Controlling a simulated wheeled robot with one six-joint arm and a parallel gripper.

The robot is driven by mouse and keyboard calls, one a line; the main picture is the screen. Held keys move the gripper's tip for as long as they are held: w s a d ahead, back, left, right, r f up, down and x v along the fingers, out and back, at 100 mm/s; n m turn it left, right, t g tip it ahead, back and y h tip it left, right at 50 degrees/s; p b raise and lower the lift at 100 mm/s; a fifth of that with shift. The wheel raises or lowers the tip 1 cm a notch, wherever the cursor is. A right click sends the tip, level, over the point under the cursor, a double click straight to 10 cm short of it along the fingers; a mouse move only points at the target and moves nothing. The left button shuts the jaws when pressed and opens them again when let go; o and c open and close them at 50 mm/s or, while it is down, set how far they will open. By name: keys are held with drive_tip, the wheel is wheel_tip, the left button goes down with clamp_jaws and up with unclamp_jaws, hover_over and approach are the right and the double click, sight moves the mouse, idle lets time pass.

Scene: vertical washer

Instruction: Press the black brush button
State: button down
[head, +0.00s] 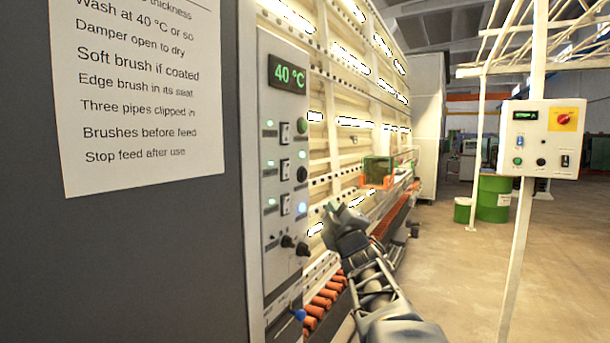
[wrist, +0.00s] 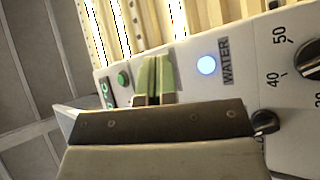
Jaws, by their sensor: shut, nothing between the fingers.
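The grey control panel (head: 278,170) is on the machine's left end. Its round black button (head: 302,174) sits in the right column, between a green button (head: 302,128) and a lit blue lamp (head: 302,208). Its label is not readable here. My gripper (head: 328,210) is just right of the panel, beside the blue lamp in the picture. In the wrist view its shut, empty fingers (wrist: 155,62) lie between the green button (wrist: 123,78) and the blue lamp marked WATER (wrist: 206,65). The black button is hidden there, and contact cannot be told.
Rocker switches (head: 285,134) with green lamps stand left of the button column. Black knobs (head: 287,241) are below; a temperature dial (wrist: 309,62) is at the wrist view's right. A paper note (head: 140,95) hangs left. A separate control box (head: 541,138) stands right, past open floor.

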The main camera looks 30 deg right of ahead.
sight(304, 175)
drive_tip(key=s+d+r+n+t+y, duration=0.2)
drive_tip(key=s+r+n+t+y, duration=0.2)
drive_tip(key=r+n+y, duration=0.3)
drive_tip(key=n+y, duration=0.1)
drive_tip(key=n, duration=0.4)
drive_tip(key=shift+d+r+t+y, duration=0.15)
drive_tip(key=shift+d+t+y, duration=0.25)
drive_tip(key=w+a+p, duration=0.2)
drive_tip(key=w+a, duration=0.2)
drive_tip(key=w, duration=0.3)
drive_tip(key=shift+w, duration=0.3)
drive_tip(key=shift+a, duration=0.1)
drive_tip(key=shift+w+a, duration=0.1)
drive_tip(key=shift+w, duration=0.05)
idle(1.3)
